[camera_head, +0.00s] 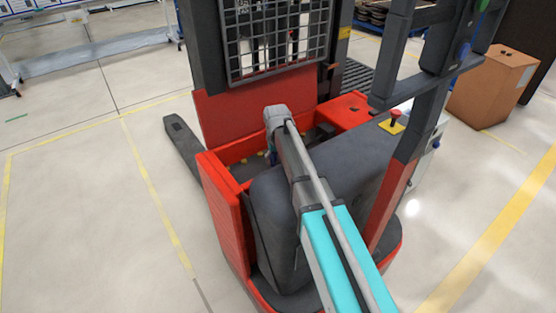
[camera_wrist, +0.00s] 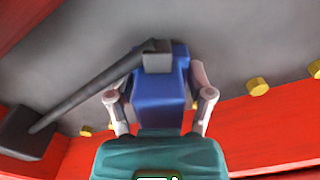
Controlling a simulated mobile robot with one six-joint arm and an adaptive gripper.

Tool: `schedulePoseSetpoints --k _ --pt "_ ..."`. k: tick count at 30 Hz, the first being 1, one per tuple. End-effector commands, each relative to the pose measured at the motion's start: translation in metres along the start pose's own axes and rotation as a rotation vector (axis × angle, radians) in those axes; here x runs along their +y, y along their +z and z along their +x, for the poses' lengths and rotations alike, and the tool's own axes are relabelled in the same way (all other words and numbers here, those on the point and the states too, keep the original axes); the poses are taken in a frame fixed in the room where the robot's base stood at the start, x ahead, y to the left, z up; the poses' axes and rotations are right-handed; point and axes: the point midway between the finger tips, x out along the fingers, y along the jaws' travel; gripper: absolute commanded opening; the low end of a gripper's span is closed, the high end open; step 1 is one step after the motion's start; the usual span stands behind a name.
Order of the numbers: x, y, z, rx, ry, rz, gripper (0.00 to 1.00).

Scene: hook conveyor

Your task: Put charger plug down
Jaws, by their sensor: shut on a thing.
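The charger plug (camera_wrist: 160,95) is a blue block in the wrist view, with a grey upper end and a thick dark cable (camera_wrist: 90,88) running down left to a black block (camera_wrist: 22,134). My gripper (camera_wrist: 158,88) is shut on the plug, one pale finger on each side. In the head view my arm reaches over the dark seat-like cover of a red forklift (camera_head: 228,222) into its open bay. My gripper and the plug are mostly hidden there. I cannot tell whether the plug touches the bay's grey surface (camera_wrist: 240,45).
Several yellow round caps (camera_wrist: 257,87) line the bay beside red walls (camera_wrist: 270,125). A mesh guard (camera_head: 277,40) and mast stand behind the bay, with a dark post (camera_head: 430,110) to its right. A cardboard box (camera_head: 492,85) stands at right.

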Motion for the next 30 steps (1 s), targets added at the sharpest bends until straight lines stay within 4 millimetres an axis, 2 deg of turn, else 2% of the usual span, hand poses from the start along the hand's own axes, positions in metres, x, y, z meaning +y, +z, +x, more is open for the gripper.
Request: schedulePoseSetpoints --k 16,17,18,22,30 --pt "-0.0002 0.0 0.0094 0.0 0.0 0.0 0.07" --pt "-0.0002 0.0 0.0094 0.0 0.0 0.0 0.69" --pt "-0.0002 0.0 0.0094 0.0 0.0 0.0 0.77" --pt "-0.0002 0.0 0.0094 0.0 0.0 0.0 1.0" --pt "-0.0001 0.0 0.0094 0.0 0.0 0.0 1.0"
